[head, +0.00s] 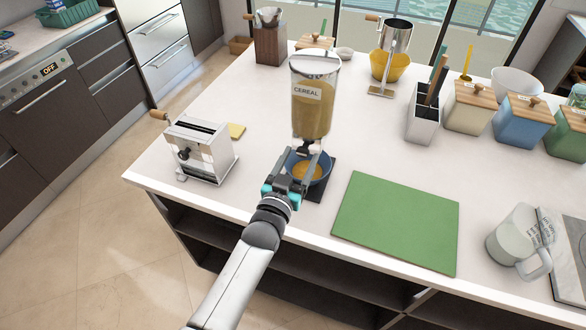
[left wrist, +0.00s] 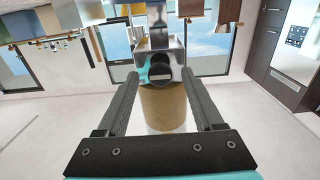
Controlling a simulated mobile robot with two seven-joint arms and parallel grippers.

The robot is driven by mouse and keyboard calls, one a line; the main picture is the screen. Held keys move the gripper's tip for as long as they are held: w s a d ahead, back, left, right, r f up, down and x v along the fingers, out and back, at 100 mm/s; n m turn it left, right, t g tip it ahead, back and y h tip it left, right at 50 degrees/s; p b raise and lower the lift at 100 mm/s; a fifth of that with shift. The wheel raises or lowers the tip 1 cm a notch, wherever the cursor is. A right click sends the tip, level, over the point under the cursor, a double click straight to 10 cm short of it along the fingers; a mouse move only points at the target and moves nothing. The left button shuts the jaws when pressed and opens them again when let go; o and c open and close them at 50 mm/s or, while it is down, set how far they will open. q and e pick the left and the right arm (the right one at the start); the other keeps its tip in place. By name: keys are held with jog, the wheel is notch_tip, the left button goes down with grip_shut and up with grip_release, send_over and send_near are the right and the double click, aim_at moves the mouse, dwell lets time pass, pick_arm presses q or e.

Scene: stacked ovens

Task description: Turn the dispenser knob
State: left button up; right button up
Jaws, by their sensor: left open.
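The cereal dispenser (head: 313,105) stands on the white counter, a clear cylinder with yellow cereal and a "CEREAL" label. Below its outlet, a blue bowl (head: 321,179) with yellow contents sits on a dark base, partly hidden by my gripper. My left gripper (head: 306,153) reaches in from the front, open, at the dispenser's lower end. My right gripper is not in view.
A silver crank machine (head: 203,150) stands to the left and a green board (head: 398,222) lies to the right. A white jug (head: 515,238) is at the far right. Canisters (head: 468,108) and a utensil holder (head: 423,122) stand farther back.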

pick_arm(q)
jog(key=v, duration=1.5)
jog(key=s+a+f+g+y+b, duration=0.1)
jog(key=s+a+f+g+b, duration=0.15)
jog(key=f, duration=0.85)
jog(key=s+a+f+g+y+b, duration=0.1)
jog(key=s+f+g+b, duration=0.2)
jog(key=f, duration=0.8)
jog(key=s+a+f+g+y+b, duration=0.15)
jog(key=s+f, duration=0.25)
jog(key=f, duration=0.7)
jog(key=s+a+f+g+y+b, duration=0.1)
jog(key=s+a+f+g+b, duration=0.2)
jog(key=s+f, duration=0.7)
jog(key=s+a+f+n+g+y+b, duration=0.1)
jog(key=s+a+f+g+b, duration=0.2)
jog(key=s+f, duration=0.7)
jog(key=s+a+g, duration=0.2)
jog(key=s+g, duration=0.1)
jog(key=s, duration=0.1)
jog(key=shift+a, duration=0.35)
jog(key=shift+f, duration=0.1)
